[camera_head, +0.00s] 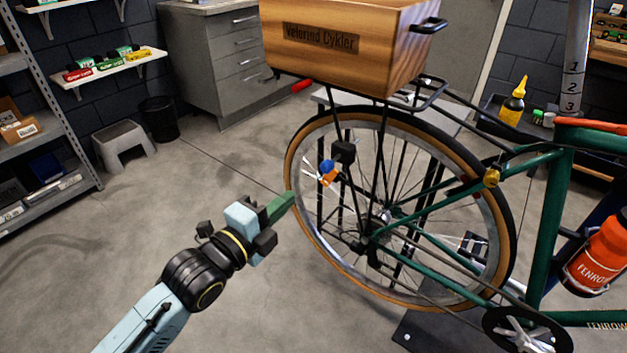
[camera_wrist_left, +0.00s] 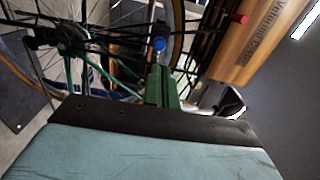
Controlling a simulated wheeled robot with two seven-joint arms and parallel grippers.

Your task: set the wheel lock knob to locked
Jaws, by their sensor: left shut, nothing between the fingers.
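A small blue knob (camera_head: 326,167) with orange parts just below it sits by a black block (camera_head: 343,152) at the bicycle's rear wheel (camera_head: 297,133). I take it for the wheel lock knob; no lock marking is readable. My left gripper (camera_head: 281,206) has its green fingers shut and empty. It is below and left of the knob in the head view, apart from it. In the left wrist view the blue knob (camera_wrist_left: 159,44) shows just beyond the shut fingertips (camera_wrist_left: 162,75); its orange parts are not clear there. My right gripper is not in view.
A wooden crate (camera_head: 340,58) sits on the rear rack above the wheel, with a red-tipped bar (camera_head: 302,86) below it. Spokes and the green frame (camera_head: 548,220) lie right of the knob. A stool (camera_head: 123,143) and bin (camera_head: 160,118) stand back left. The floor between is clear.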

